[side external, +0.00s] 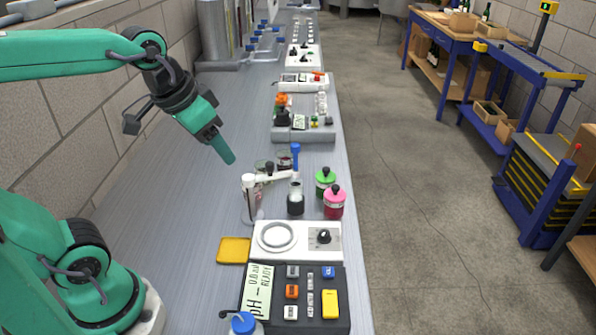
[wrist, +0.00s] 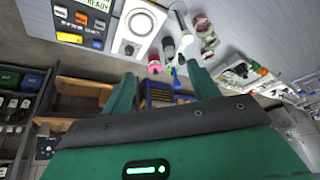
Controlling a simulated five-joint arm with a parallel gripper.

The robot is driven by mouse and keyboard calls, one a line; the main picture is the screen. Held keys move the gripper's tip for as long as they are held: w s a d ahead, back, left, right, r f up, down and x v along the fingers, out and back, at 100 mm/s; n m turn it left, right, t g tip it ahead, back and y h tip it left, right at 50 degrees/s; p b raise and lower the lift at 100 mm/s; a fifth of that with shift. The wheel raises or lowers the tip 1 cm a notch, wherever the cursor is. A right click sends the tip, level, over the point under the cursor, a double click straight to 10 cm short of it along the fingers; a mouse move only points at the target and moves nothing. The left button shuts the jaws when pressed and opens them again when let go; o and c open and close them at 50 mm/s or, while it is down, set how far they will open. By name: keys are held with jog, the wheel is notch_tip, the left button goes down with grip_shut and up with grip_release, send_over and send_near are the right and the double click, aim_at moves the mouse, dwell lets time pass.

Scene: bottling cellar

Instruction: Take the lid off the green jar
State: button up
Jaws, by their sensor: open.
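The green jar (side external: 326,188) stands on the bench behind and slightly left of the pink jar. Its green lid with a dark round knob (side external: 326,171) sits on top. In the wrist view the green jar is small and partly hidden beside the pink jar (wrist: 154,66). My gripper (side external: 225,152) is open and empty, above the bench to the left of and higher than the jars. In the wrist view its two fingers (wrist: 162,88) are spread apart, with the jars beyond them.
The pink jar (side external: 334,208) stands close by the green one. A stand with a white arm and blue top (side external: 295,160), a dark bottle (side external: 295,203) and small jars crowd the left side. A white stirrer plate (side external: 262,240) lies in front. Bare bench lies farther left.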

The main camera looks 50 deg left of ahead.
jog(key=w+r+m+g, duration=0.1)
jog(key=w+r, duration=0.1)
jog(key=w, duration=0.7)
jog(key=m+g, duration=0.3)
jog(key=g, duration=0.1)
send_over(326, 168)
notch_tip(326, 168, down, 15)
jog(key=shift+r, duration=0.2)
jog(key=shift+w+f, duration=0.2)
jog(key=shift+f, duration=0.25)
jog(key=shift+s+f, duration=0.15)
jog(key=shift+f, duration=1.8)
jog(key=shift+s+f, duration=0.15)
jog(key=shift+f, duration=1.8)
jog(key=c, duration=0.7)
